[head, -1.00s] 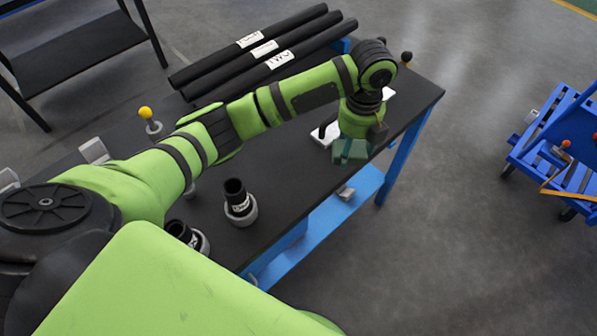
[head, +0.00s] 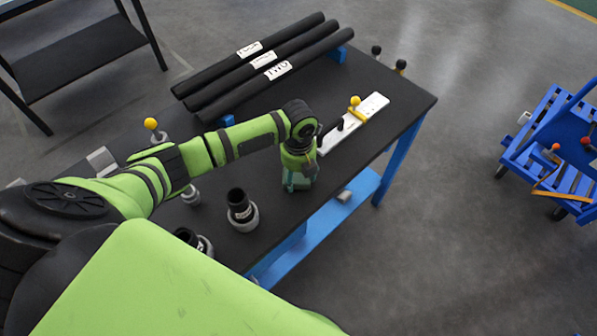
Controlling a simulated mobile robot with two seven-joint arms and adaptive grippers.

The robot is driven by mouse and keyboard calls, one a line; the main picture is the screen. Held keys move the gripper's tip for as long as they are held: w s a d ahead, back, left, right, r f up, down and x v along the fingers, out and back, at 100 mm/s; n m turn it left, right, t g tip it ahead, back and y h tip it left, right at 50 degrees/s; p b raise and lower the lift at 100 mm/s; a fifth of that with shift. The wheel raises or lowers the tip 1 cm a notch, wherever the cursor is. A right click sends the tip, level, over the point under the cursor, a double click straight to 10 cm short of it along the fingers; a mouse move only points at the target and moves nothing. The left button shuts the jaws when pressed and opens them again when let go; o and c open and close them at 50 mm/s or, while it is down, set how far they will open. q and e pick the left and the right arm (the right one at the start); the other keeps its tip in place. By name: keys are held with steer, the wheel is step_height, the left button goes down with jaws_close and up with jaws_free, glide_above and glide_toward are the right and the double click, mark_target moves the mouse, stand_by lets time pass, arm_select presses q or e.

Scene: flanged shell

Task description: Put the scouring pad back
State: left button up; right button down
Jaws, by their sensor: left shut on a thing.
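The scouring pad (head: 292,185) is a small dark teal piece, low under the wrist of my left arm. My left gripper (head: 298,178) points down over the black tabletop (head: 255,165) near its front edge and is shut on the pad. The wrist hides most of the fingers and part of the pad. I cannot tell whether the pad touches the tabletop. My right gripper is out of view.
A white board (head: 352,125) with a yellow-knobbed clamp (head: 355,103) lies right of the gripper. Black tubes (head: 262,62) lie along the back. A black flanged piece (head: 241,208) stands left of the gripper. A blue cart (head: 555,150) stands far right.

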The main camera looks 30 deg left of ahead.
mark_target(299, 176)
arm_select(q)
steer(key=shift+f, duration=0.25)
steer(key=o, duration=1.1)
steer(key=shift+r, duration=0.15)
step_height(299, 176, up, 12)
steer(key=b, duration=0.1)
steer(key=shift+b, duration=0.35)
